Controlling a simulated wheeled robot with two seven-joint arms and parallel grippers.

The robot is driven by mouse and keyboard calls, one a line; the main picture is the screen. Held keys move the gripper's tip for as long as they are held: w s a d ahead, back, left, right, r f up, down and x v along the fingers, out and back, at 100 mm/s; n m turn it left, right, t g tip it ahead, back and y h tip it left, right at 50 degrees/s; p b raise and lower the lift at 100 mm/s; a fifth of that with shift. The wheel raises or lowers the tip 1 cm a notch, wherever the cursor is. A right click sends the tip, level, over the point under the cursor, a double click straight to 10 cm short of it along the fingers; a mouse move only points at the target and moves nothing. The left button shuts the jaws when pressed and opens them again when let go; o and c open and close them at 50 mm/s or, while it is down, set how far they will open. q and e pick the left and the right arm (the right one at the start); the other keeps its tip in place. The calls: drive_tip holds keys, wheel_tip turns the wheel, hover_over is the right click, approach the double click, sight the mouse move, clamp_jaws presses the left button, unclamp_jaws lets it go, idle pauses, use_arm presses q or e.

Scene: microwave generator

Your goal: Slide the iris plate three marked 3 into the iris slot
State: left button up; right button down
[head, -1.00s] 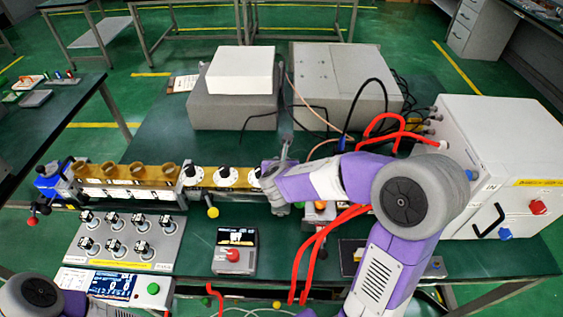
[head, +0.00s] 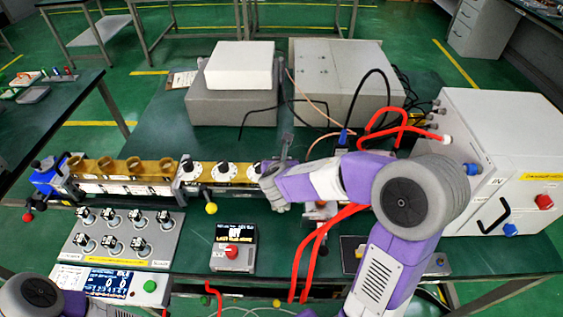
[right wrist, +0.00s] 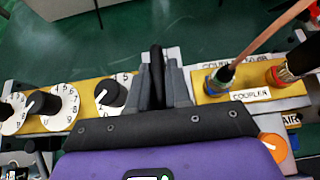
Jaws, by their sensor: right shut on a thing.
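My right gripper (head: 284,160) is over the waveguide line, at the gap between the gold section with dials and the coupler. In the right wrist view its fingers (right wrist: 162,88) are shut on a thin, dark, upright plate (right wrist: 157,62), seen nearly edge-on. This appears to be the iris plate; its mark 3 cannot be read. The iris slot lies around this gap, but the fingers and wrist hide it, so I cannot tell how far the plate is in. My left gripper is not in view; only part of my left arm shows at bottom left.
Gold dial section (right wrist: 70,100) stands left of the fingers and the gold coupler block (right wrist: 235,90) right, with a cable connector. A knob panel (head: 125,238), a small display box (head: 234,248) and red hoses (head: 318,248) lie in front. A white cabinet (head: 470,140) stands right.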

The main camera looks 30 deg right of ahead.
drive_tip(key=shift+f+b, duration=0.65)
drive_tip(key=shift+f, duration=0.05)
drive_tip(key=c, duration=1)
unclamp_jaws()
drive_tip(key=p+v, duration=0.2)
drive_tip(key=v, duration=0.5)
drive_tip(key=shift+s+a+r, duration=0.15)
drive_tip(key=shift+s+r, duration=0.05)
drive_tip(key=shift+s, duration=0.1)
